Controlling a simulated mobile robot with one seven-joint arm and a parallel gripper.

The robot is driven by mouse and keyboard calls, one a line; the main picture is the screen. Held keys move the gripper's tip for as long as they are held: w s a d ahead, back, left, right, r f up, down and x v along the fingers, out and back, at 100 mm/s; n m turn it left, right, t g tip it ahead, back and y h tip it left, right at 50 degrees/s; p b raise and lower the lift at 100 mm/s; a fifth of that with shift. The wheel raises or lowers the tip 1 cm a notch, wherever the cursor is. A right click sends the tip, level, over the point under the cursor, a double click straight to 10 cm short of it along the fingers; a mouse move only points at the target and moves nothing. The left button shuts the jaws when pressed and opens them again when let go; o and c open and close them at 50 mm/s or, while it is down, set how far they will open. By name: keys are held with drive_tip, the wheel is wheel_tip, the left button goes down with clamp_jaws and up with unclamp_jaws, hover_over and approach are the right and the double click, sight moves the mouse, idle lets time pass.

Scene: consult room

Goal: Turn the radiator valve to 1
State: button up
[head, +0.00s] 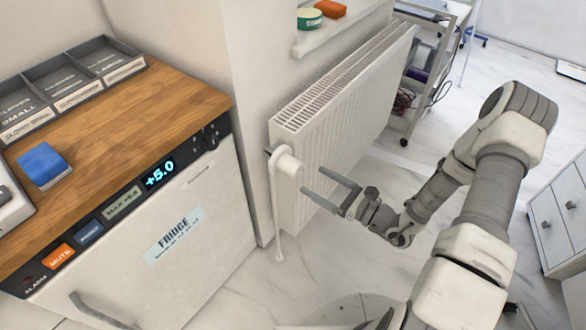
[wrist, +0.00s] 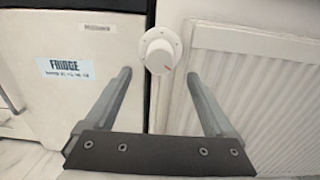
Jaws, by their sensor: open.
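My gripper (head: 328,187) is open and empty, to the right of the valve in the head view. In the wrist view the gripper's fingers (wrist: 160,88) are spread wide, with the knob ahead between and beyond their tips. No contact shows.
A fridge (head: 160,235) with a wooden top stands left of the valve, holding a divided grey tray (head: 75,80) and a blue item (head: 43,165). A sill (head: 340,30) carries a green tin and an orange block. A trolley (head: 425,75) stands behind the radiator; drawers (head: 560,215) are at right.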

sight(300, 171)
drive_tip(key=b+x, duration=0.1)
drive_tip(key=x, duration=0.7)
drive_tip(key=shift+w+a, duration=0.2)
drive_tip(key=c, duration=1.4)
drive_tip(key=shift+n, duration=0.3)
drive_tip(key=n, duration=0.5)
drive_tip(key=shift+n+b, duration=0.3)
drive_tip(key=n+b, duration=0.1)
drive_tip(key=n, duration=0.4)
drive_tip(key=shift+d+b, duration=0.1)
drive_tip(key=shift+b, duration=0.2)
drive_tip(key=shift+r+n, duration=0.1)
drive_tip(key=shift+n, duration=0.3)
